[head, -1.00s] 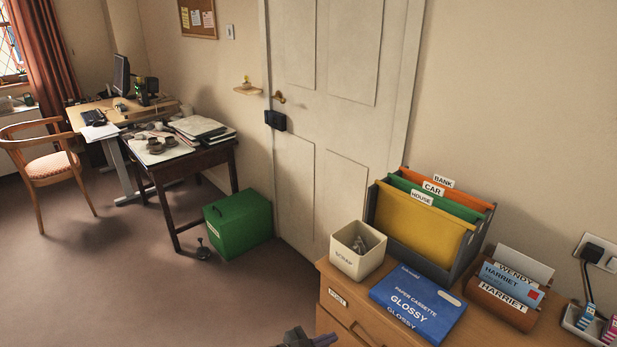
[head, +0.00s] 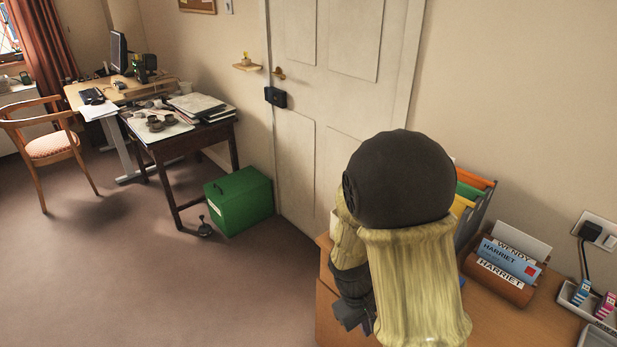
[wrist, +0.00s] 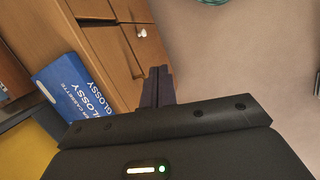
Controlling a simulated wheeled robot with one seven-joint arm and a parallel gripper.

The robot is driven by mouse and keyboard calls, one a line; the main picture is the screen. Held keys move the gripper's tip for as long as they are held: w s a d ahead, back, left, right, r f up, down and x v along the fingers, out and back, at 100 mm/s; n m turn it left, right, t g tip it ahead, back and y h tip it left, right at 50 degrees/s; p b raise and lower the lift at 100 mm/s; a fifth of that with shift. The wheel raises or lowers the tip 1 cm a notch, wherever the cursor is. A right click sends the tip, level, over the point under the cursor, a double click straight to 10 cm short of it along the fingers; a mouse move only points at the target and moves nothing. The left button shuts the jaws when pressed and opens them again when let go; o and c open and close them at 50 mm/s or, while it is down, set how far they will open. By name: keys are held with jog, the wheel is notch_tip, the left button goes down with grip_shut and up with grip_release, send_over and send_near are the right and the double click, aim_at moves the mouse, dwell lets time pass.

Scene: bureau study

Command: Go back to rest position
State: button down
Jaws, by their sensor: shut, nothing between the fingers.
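My gripper (wrist: 158,85) is shut and empty in the wrist view, its dark fingers held together beside the front of the wooden drawer unit (wrist: 110,50). In the head view my raised arm covers the middle of the drawer unit's top (head: 510,318). The gripper end hangs low near the unit's left front edge, mostly hidden behind the arm. The blue paper cassette box (wrist: 75,85) shows in the wrist view, lying on the unit's top.
Behind my arm the hanging file box (head: 484,205) is partly hidden. A green box (head: 240,200) stands on the floor by the door (head: 330,95). Open carpet (head: 130,270) lies to the left.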

jog(key=s+d+r+m+t+y+p, duration=0.1)
jog(key=s+r+m+p, duration=0.1)
jog(key=r+p, duration=0.5)
jog(key=s+d+r+m+t+y+p, duration=0.1)
jog(key=r+m+p, duration=0.3)
jog(key=r, duration=1.2)
jog(key=t+y+p, duration=0.1)
jog(key=p, duration=0.1)
jog(key=shift+s+d+t+p, duration=0.3)
jog(key=shift+s+p, duration=0.1)
